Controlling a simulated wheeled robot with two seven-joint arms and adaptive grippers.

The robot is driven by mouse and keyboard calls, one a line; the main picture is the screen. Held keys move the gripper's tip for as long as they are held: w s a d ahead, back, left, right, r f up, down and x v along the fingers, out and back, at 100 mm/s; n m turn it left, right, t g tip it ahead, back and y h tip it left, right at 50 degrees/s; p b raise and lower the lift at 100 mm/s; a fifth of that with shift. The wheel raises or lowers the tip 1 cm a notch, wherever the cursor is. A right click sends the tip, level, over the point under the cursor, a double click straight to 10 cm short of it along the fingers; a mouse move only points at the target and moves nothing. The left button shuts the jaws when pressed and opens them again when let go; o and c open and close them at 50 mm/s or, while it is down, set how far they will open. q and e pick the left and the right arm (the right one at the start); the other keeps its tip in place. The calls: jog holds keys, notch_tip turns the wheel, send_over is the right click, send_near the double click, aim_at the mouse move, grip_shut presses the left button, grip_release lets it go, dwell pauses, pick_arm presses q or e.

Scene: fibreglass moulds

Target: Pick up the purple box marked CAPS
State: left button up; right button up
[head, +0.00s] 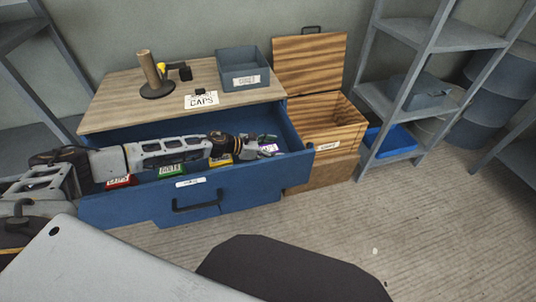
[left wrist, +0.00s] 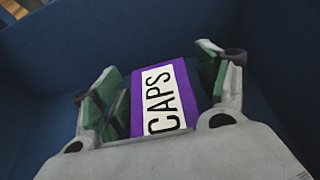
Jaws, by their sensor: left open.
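The purple box (left wrist: 188,88) with a white CAPS label lies in the open blue drawer (head: 240,188), at its right end. In the head view only a small part of the box (head: 268,148) shows beside my left gripper (head: 266,148). In the left wrist view my left gripper (left wrist: 160,95) is open, with a green-padded finger on each side of the box. The near end of the box is hidden behind the gripper body. I cannot tell whether the pads touch it. My right gripper is not in view.
The drawer also holds a red box (head: 120,182), a green box (head: 172,170) and a yellow box (head: 221,160), under my left arm. Drawer walls stand close around the gripper. A wooden crate (head: 340,125) with a raised lid stands to the right.

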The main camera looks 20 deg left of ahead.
aim_at(274, 147)
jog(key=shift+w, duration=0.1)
pick_arm(q)
jog(key=c, duration=1)
jog(key=shift+r, duration=0.95)
notch_tip(274, 147, up, 7)
jog(key=shift+f+p, duration=0.1)
jog(key=shift+p, duration=0.95)
jog(key=shift+r, duration=0.65)
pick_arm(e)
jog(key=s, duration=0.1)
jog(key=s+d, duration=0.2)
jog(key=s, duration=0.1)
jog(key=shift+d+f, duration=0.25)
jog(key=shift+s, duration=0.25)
